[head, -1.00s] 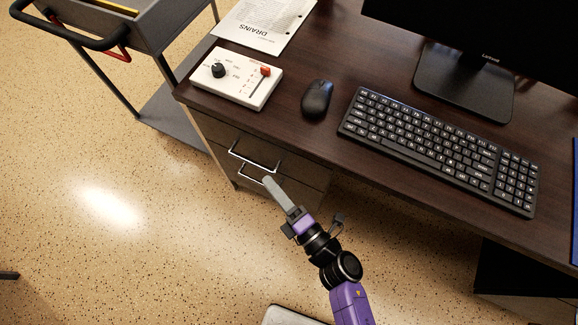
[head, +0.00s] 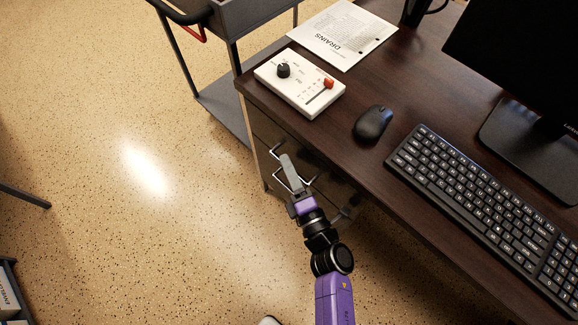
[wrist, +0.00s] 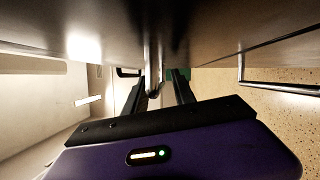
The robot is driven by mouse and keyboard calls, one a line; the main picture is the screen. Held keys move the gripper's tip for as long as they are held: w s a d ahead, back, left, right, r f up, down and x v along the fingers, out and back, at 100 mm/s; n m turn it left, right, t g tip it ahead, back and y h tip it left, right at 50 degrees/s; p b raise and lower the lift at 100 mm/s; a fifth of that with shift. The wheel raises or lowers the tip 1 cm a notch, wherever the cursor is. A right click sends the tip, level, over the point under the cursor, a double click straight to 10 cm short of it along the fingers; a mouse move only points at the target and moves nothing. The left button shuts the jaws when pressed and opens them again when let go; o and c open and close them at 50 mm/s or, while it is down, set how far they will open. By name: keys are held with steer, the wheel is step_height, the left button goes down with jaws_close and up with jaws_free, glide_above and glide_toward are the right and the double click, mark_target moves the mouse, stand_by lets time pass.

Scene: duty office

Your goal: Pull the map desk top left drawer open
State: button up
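The map desk (head: 330,140) is dark wood, with a stack of drawers under its left end. The drawer fronts (head: 335,192) look shut. The upper drawer's metal handle (head: 275,151) is partly hidden behind my gripper (head: 288,163), which is at the drawer fronts below the desk edge. In the wrist view, a shiny metal bar (wrist: 153,60), likely that handle, stands between the two dark fingers of my gripper (wrist: 158,92). The fingers are apart, with gaps beside the bar; I cannot tell if either touches it. Another handle (wrist: 282,88) shows at the right there.
On the desk are a white control box (head: 300,85), a paper (head: 343,35), a black mouse (head: 373,123), a keyboard (head: 490,205) and a monitor (head: 520,50). A grey cart (head: 225,105) stands left of the desk. The speckled floor (head: 150,220) in front is mostly clear.

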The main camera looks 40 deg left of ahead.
jaws_close()
stand_by(1.4)
